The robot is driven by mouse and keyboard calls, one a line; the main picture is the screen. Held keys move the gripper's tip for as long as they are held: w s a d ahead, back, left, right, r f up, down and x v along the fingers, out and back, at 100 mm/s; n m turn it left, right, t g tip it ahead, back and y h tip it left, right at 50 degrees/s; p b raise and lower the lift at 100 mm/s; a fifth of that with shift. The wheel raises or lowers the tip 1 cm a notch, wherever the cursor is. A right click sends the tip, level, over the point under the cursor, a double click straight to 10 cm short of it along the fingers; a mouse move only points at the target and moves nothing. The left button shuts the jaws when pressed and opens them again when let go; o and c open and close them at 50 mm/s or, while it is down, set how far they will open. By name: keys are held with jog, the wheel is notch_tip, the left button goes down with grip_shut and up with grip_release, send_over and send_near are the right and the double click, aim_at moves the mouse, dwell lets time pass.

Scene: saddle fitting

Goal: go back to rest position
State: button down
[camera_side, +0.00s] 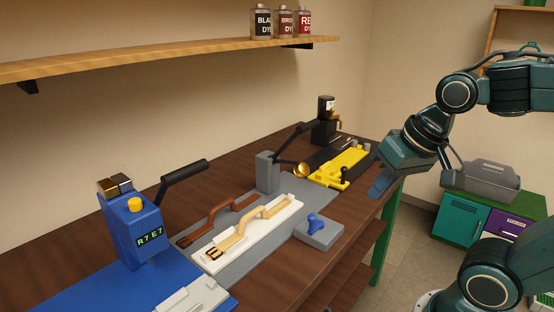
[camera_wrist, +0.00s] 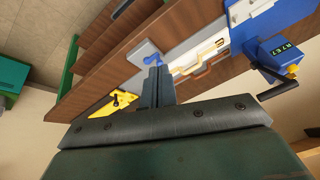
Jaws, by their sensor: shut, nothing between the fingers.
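My gripper (camera_side: 379,185) is in the air off the front edge of the workbench (camera_side: 75,248), to the right in the side view. Its fingers are shut with nothing between them, and it touches nothing. The wrist view shows the closed fingers (camera_wrist: 157,86) pointing toward the bench, with the blue knob (camera_wrist: 152,60) beyond their tips. In the side view that blue knob (camera_side: 314,222) stands on a grey block. A tan strap (camera_side: 250,228) lies in a white fixture (camera_side: 215,262), with a brown strap (camera_side: 215,223) behind it.
A blue device (camera_side: 138,235) reading "R7E7" stands at the left, with a black lever. A yellow fixture (camera_side: 341,168) and a grey post (camera_side: 267,172) are farther back. A shelf (camera_side: 180,55) holds dye bottles. Green and purple cabinets (camera_side: 461,218) stand at the right.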

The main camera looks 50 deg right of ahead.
jog(key=s+n, duration=0.1)
jog(key=n, duration=0.2)
jog(key=s+a+n, duration=0.1)
jog(key=shift+s+r+n+t, duration=0.3)
jog(key=shift+r, duration=0.1)
dwell(0.8)
